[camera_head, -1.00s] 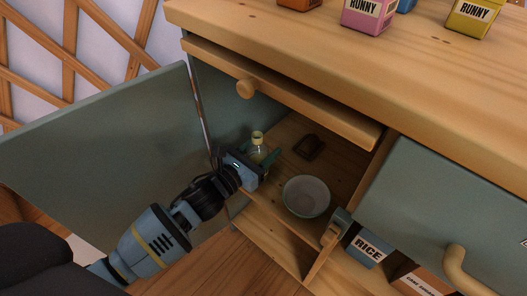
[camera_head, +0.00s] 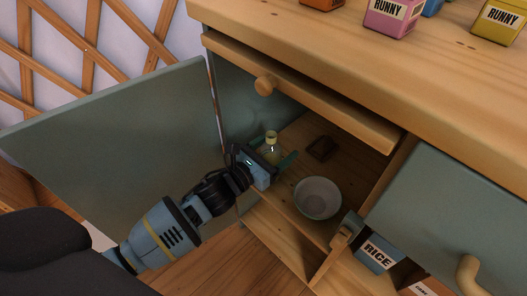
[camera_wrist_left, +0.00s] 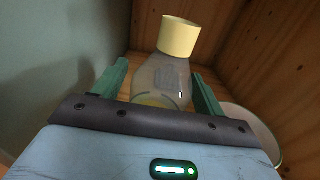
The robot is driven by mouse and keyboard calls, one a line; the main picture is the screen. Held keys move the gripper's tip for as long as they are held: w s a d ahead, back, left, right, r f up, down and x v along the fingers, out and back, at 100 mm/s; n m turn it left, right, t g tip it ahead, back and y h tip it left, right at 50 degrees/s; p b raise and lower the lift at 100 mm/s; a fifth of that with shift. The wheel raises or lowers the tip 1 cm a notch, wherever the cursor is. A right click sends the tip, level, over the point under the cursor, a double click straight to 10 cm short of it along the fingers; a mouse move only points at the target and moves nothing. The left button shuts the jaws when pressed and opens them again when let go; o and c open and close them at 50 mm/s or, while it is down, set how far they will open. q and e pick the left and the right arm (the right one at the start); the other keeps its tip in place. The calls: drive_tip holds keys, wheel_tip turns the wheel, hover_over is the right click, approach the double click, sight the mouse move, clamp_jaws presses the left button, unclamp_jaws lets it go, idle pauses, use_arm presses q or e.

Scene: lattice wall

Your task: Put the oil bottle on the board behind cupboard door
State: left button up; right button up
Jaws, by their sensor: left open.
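The oil bottle (camera_head: 271,142), clear with a pale yellow cap, stands upright on the wooden board (camera_head: 281,202) inside the cupboard, near its left wall. The open cupboard door (camera_head: 110,140) is grey-green and swung out to the left. My left gripper (camera_head: 276,157) reaches in past the door and is open, with its green fingers on either side of the bottle. The left wrist view shows the bottle (camera_wrist_left: 162,75) between the two fingers (camera_wrist_left: 160,90), its lower part hidden by the gripper body. My right gripper is not in view.
A white bowl (camera_head: 318,198) sits on the board to the right of the gripper, and a small brown object (camera_head: 322,148) lies behind it. A rice box (camera_head: 377,254) stands in the right compartment. Several cartons, one pink (camera_head: 391,17), stand on the countertop.

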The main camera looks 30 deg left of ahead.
use_arm(q)
drive_tip(key=shift+s+a, duration=0.15)
drive_tip(key=shift+s, duration=0.25)
drive_tip(key=p+v, duration=0.2)
drive_tip(key=v, duration=0.9)
drive_tip(key=shift+r, duration=0.1)
